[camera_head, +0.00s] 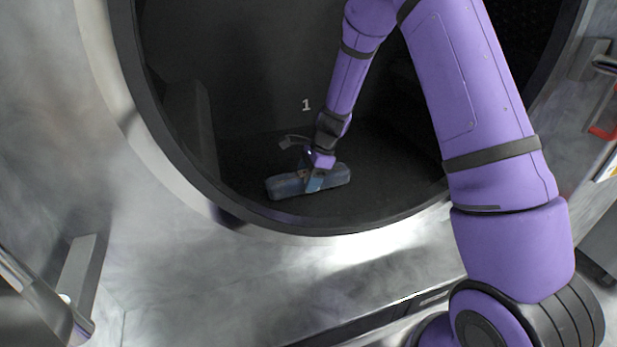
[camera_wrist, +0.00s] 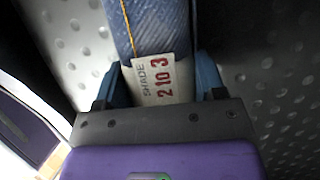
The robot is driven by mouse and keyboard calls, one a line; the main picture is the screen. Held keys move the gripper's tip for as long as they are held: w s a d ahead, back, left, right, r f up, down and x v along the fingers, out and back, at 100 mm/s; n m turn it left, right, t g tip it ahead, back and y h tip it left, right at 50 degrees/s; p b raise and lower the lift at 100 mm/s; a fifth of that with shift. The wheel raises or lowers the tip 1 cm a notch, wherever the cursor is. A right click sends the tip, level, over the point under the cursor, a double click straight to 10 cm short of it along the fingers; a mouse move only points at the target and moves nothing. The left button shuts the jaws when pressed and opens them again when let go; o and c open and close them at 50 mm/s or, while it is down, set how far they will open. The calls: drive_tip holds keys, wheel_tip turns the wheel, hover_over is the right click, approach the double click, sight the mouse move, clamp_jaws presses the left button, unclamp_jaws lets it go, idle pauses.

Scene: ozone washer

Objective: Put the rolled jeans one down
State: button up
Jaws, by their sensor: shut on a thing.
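The rolled jeans (camera_head: 288,187) are a blue denim roll inside the dark drum of the washer, low in the opening, below the white number 1. My gripper (camera_head: 313,183) reaches in from above and is shut around the middle of the roll. In the wrist view the roll (camera_wrist: 150,28) runs up from between the two blue fingers of my gripper (camera_wrist: 160,85). Whether the roll touches the drum floor is hard to tell.
The round drum rim (camera_head: 330,229) curves below and around my arm. The dimpled drum wall (camera_wrist: 268,75) shows on both sides of the roll in the wrist view. A raised rib (camera_head: 203,125) stands at the drum's left. Dark floor lies around the roll.

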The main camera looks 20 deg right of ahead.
drive_tip(key=o, duration=1.1)
drive_tip(key=shift+f, duration=0.1)
drive_tip(key=shift+o, duration=0.2)
drive_tip(key=v, duration=1.2)
drive_tip(key=shift+s+r, duration=0.1)
drive_tip(key=shift+r, duration=0.25)
drive_tip(key=s+r+n+t+h, duration=0.3)
drive_tip(key=s+r+n, duration=0.9)
drive_tip(key=s+r, duration=0.95)
drive_tip(key=s+d+n+t+h, duration=0.1)
drive_tip(key=s+n, duration=0.5)
drive_tip(key=s, duration=0.6)
drive_tip(key=shift+s+d+r+t+h, duration=0.3)
drive_tip(key=shift+d+r+t, duration=0.1)
drive_tip(key=shift+d+t, duration=0.2)
